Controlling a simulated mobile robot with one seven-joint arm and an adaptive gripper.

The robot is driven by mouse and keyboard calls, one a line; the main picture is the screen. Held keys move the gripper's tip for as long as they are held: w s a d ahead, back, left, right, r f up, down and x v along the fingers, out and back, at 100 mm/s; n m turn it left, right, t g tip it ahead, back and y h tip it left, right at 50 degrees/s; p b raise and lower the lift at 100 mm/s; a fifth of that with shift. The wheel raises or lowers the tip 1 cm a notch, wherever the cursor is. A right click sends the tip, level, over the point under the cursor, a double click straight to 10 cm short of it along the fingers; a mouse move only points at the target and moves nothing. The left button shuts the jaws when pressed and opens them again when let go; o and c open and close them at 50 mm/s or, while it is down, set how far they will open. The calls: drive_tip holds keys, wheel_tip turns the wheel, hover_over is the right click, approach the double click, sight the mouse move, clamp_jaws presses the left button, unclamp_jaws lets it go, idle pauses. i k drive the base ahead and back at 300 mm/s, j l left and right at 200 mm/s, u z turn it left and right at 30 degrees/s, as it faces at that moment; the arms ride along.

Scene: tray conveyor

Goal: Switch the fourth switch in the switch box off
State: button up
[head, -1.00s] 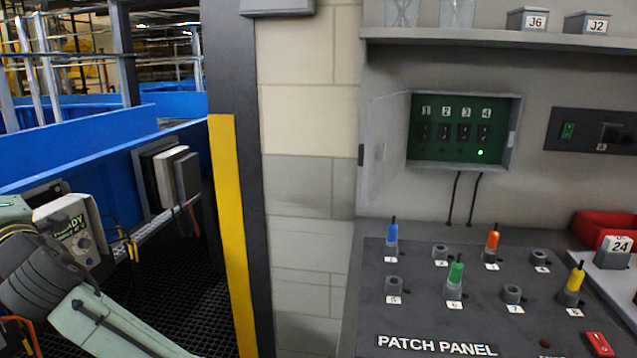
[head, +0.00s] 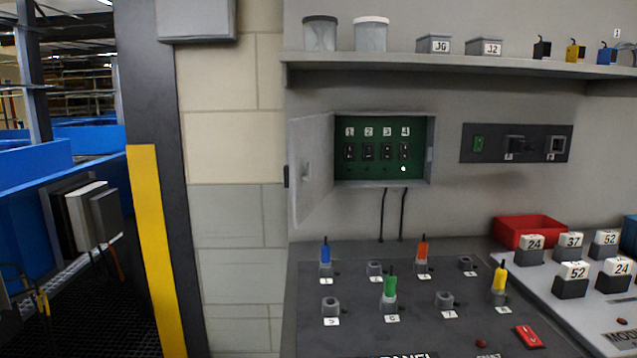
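The switch box (head: 429,178) is mounted on the wall with its grey door (head: 313,170) swung open to the left. Inside, a green panel carries switches labelled 1, 2, 3 and 4. The fourth switch (head: 404,151) is the rightmost, and a green light (head: 403,169) glows below it. No lights glow below the other switches. The lever positions are too small to tell. My gripper is not in view.
Below the box is a patch panel (head: 296,305) with upright blue, orange, green and yellow plugs. A shelf (head: 460,62) with jars and small boxes runs above. A red bin (head: 530,228) and numbered blocks stand at the right. Two black cables hang under the box.

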sight(404, 149)
drive_tip(key=i+j+z, duration=0.2)
drive_tip(key=j+z, duration=0.2)
drive_tip(key=j, duration=0.6)
drive_tip(key=j+z, duration=0.4)
drive_tip(key=j, duration=0.6)
drive_tip(key=i, duration=0.05)
